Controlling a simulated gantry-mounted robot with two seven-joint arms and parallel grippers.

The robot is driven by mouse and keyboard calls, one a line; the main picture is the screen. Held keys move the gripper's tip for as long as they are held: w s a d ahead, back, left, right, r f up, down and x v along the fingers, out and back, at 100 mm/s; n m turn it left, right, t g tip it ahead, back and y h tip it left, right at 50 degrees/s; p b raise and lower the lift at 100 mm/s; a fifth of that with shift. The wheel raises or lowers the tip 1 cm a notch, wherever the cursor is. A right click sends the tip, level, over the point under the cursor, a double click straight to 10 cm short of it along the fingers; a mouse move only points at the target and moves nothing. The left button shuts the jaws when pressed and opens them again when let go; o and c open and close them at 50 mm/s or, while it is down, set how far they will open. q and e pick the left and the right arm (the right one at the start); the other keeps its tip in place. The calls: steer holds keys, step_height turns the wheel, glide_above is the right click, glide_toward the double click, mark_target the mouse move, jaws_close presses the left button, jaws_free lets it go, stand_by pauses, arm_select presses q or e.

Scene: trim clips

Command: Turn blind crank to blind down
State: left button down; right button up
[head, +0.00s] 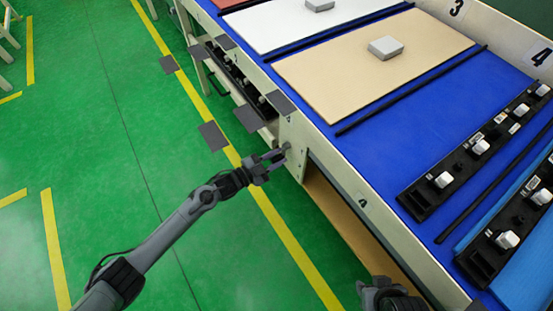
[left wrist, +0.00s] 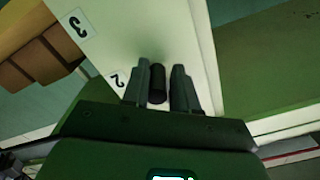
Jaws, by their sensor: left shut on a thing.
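My left gripper (head: 275,158) is at the side of the long workbench, with its fingers against a small grey crank part (head: 287,147) on the cream end panel. In the left wrist view, a short dark cylindrical crank handle (left wrist: 157,84) stands between the two fingers of my left gripper (left wrist: 163,80), which is shut on it. The crank's arm and mount are mostly hidden. I cannot pick out the blind or tell how far down it is. My right gripper (head: 388,296) is at the bottom edge, partly cut off; its jaws are unclear.
The workbench top (head: 385,140) is blue and carries a tan board (head: 340,85), a grey block (head: 385,47) and black strips with white clips (head: 443,181).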

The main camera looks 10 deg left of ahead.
arm_select(q)
steer(key=shift+w+a+r+m, duration=0.1)
steer(key=shift+w+m, duration=0.05)
steer(key=shift+m, duration=0.6)
steer(key=shift+w+r+m, duration=0.1)
steer(key=shift+w+m, duration=0.05)
steer(key=shift+m, duration=0.6)
arm_select(e)
steer(key=shift+a+f, duration=0.15)
arm_select(q)
steer(key=c, duration=1.1)
jaws_free()
steer(key=shift+o, duration=0.4)
steer(key=shift+d+f, duration=0.15)
steer(key=shift+d, duration=0.05)
steer(key=shift+a, duration=0.1)
arm_select(e)
steer(key=shift+d, duration=0.4)
arm_select(q)
steer(key=shift+a, duration=0.2)
arm_select(e)
steer(key=shift+a, duration=0.15)
